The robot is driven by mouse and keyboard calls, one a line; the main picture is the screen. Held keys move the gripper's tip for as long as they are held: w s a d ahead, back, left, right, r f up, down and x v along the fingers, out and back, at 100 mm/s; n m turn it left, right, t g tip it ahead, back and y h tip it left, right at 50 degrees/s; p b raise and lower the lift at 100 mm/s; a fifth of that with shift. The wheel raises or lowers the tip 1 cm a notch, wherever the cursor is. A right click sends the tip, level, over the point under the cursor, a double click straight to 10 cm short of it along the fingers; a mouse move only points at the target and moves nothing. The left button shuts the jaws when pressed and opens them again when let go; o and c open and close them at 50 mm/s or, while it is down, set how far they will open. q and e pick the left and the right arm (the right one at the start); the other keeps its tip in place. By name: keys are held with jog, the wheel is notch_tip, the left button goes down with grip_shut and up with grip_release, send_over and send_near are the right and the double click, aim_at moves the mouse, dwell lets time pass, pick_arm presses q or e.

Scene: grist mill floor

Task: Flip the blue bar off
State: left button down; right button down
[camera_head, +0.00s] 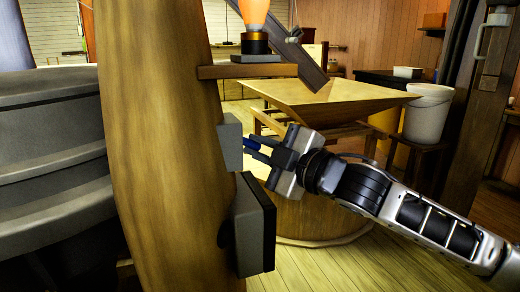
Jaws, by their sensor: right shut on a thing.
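The blue bar (251,142) is a short dark-blue piece that sticks out to the right from a small grey plate (229,143) on the side of the thick wooden post. My right gripper (258,150) comes in from the right, with its fingertips at the bar. It is shut on the blue bar, and its fingers hide part of it. The bar's full length and exact tilt are hard to tell. My left gripper is not in view.
A dark grey box (254,226) is fixed to the wooden post (160,150) just below the gripper. A wooden hopper (310,95) stands behind my arm. A white bucket (428,112) is at the right. An orange lamp (254,14) stands on a shelf above.

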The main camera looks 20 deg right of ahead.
jog(key=c, duration=1.4)
grip_release()
jog(key=shift+c, duration=0.2)
jog(key=shift+s, duration=0.1)
